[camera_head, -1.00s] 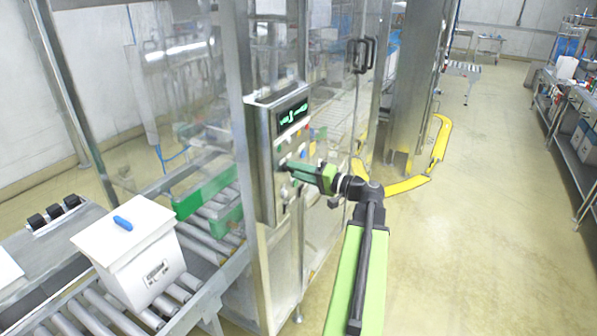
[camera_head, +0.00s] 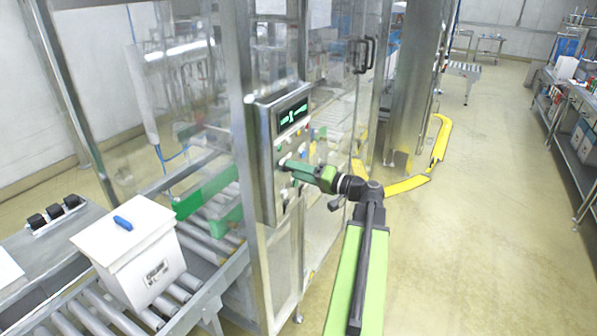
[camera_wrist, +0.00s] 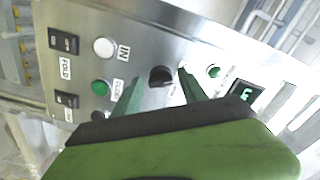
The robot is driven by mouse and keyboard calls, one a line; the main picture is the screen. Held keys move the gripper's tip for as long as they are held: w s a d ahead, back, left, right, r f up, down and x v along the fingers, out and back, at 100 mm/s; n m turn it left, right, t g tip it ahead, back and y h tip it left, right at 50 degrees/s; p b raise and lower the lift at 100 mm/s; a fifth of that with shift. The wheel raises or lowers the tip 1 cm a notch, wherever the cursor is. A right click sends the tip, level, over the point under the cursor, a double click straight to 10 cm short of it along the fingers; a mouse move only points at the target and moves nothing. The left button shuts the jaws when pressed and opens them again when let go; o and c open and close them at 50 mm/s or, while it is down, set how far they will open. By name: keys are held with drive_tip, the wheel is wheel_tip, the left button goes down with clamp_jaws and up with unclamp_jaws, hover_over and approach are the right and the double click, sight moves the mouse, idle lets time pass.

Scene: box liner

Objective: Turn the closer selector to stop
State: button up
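The steel control panel (camera_head: 266,165) stands on the machine's front post, and its face also fills the wrist view (camera_wrist: 190,25). A black selector knob (camera_wrist: 161,76) sits on it between a white button, a green button and a small display. My gripper (camera_head: 287,165) reaches the panel from the right. In the wrist view my gripper (camera_wrist: 160,88) is open, with one green finger on each side of the knob. A gap shows between the knob and each finger. The label by the knob is mostly hidden by the fingers, so I cannot read its setting.
A white button (camera_wrist: 104,47) marked IN and green buttons (camera_wrist: 214,71) flank the knob. A lidded white box (camera_head: 143,262) is on the roller conveyor. The floor at right is clear.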

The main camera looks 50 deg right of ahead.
drive_tip(key=shift+o, duration=0.3)
drive_tip(key=shift+s, duration=0.1)
drive_tip(key=v, duration=1.7)
drive_tip(key=shift+s, duration=0.15)
